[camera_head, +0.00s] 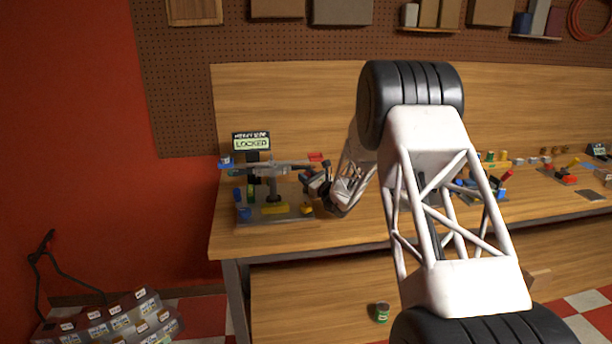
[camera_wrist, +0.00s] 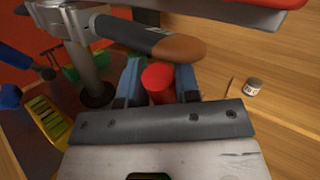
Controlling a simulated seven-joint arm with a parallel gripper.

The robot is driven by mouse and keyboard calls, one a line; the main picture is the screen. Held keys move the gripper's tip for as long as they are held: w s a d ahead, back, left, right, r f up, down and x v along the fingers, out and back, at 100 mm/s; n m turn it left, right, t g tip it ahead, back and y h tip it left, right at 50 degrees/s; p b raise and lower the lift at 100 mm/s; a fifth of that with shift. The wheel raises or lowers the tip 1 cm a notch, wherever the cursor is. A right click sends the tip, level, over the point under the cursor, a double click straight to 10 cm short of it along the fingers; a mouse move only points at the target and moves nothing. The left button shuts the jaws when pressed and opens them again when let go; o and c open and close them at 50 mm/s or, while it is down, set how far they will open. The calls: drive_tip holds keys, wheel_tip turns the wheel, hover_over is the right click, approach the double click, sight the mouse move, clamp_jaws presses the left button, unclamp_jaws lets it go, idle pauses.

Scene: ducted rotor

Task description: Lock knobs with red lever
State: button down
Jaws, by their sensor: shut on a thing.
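The rig (camera_head: 275,213) stands at the left end of the bench, with a metal arm, knobs and colored parts. Its display (camera_head: 251,143) reads "LOCKED". My gripper (camera_head: 312,183) is at the rig's right side. In the wrist view my gripper (camera_wrist: 158,84) has its two blue fingers on either side of a red cylindrical piece (camera_wrist: 158,78), shut on it; this looks like the end of the red lever. The rest of the lever is hidden. A handle with a brown end (camera_wrist: 170,46) crosses just beyond the fingertips. Which parts are the lock knobs I cannot tell.
A metal post (camera_wrist: 90,65) and a yellow part (camera_wrist: 47,122) stand left of the fingers. A red-edged bar (camera_wrist: 240,8) lies across the top. A small can (camera_wrist: 253,86) shows at right. More devices (camera_head: 565,175) stand along the bench.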

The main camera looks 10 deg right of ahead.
drive_tip(key=shift+s+f+n+t+y, duration=0.35)
drive_tip(key=shift+s+n+t+y, duration=0.15)
drive_tip(key=shift+s+n+y, duration=0.25)
drive_tip(key=c, duration=0.8)
unclamp_jaws()
drive_tip(key=shift+c, duration=0.2)
drive_tip(key=shift+v, duration=3.85)
